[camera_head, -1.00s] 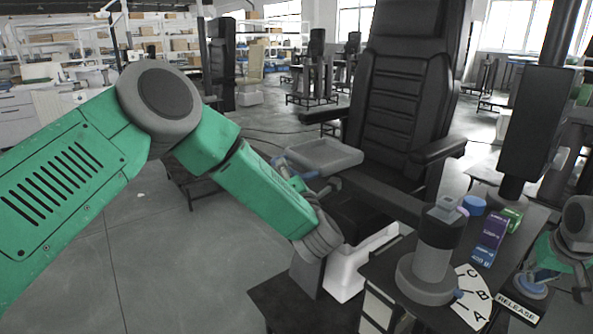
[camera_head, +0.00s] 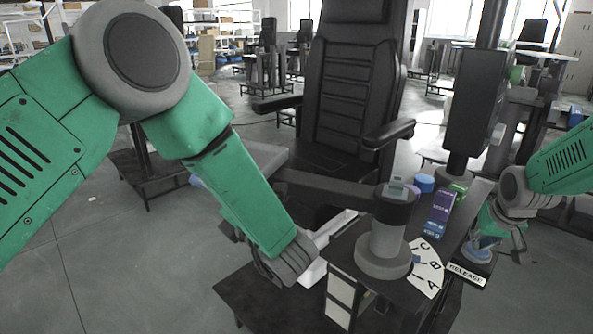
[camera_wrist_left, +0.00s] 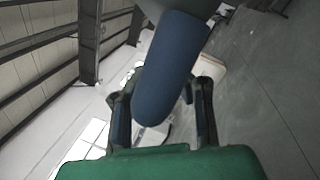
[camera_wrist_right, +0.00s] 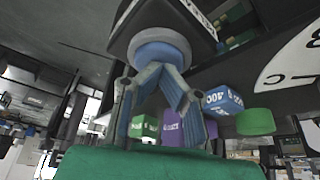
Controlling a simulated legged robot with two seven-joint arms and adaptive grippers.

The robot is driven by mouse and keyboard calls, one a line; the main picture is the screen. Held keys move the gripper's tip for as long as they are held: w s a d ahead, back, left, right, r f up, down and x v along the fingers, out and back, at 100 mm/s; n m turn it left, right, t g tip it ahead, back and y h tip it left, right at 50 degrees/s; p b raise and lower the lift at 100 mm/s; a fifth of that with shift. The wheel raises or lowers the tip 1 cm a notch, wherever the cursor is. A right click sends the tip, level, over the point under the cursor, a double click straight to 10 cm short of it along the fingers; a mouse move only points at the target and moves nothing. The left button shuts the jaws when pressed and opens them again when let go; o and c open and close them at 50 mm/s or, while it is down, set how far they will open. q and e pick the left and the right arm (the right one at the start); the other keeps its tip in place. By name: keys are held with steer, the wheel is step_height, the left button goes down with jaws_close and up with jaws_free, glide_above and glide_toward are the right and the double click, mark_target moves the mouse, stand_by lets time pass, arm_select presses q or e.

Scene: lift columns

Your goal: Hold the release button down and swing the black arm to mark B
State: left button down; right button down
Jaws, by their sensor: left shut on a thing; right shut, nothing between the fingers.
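The black arm (camera_head: 335,190) runs left from the hub on a grey round post (camera_head: 382,245). Its far end is hidden behind my left forearm. In the left wrist view a dark blue cylindrical handle (camera_wrist_left: 172,70) sits between the fingers of my left gripper (camera_wrist_left: 160,92), which is shut on it. A small blue pointer (camera_head: 415,258) on the post lies close to B on the white A-B-C dial (camera_head: 427,268); exact alignment is unclear. My right gripper (camera_head: 488,242) is shut and empty. Its tips meet at the round blue-grey button (camera_wrist_right: 158,46) by the RELEASE label (camera_head: 466,274), apparently touching.
A black chair (camera_head: 355,90) stands behind the arm.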

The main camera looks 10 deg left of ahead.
arm_select(q)
steer(key=shift+s+d+f+n+g+y, duration=0.1)
steer(key=shift+s+d+n+g+y, duration=0.3)
steer(key=shift+s, duration=0.55)
steer(key=shift+s+d+f+n+g+y, duration=0.1)
steer(key=shift+s+n+g, duration=0.1)
steer(key=shift+s+g, duration=0.55)
steer(key=shift+s+d+f+n+g+y, duration=0.1)
steer(key=shift+s+d+n+g+y, duration=0.15)
steer(key=shift+s, duration=0.85)
